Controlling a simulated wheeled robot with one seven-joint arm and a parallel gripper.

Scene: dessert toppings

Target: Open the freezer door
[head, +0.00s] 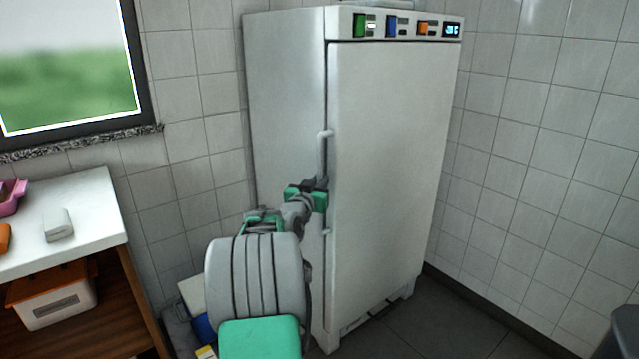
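The freezer (285,100) is a tall white cabinet standing in the corner. Its front door (395,150) is shut flush with the body. A white vertical bar handle (323,155) runs along the door's left edge; its upper end and lower mount show. My gripper (322,184) is at the middle of the handle and covers that stretch of it. My arm reaches up to it from the bottom of the view. The fingers are small and dark here, and I cannot tell whether they are closed around the handle or only beside it.
A white counter (95,215) with small items stands at the left, below a window (65,65). Boxes (195,295) lie on the floor between counter and freezer. The dark floor (440,320) before the door is clear. A dark grey object (622,330) is at the lower right edge.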

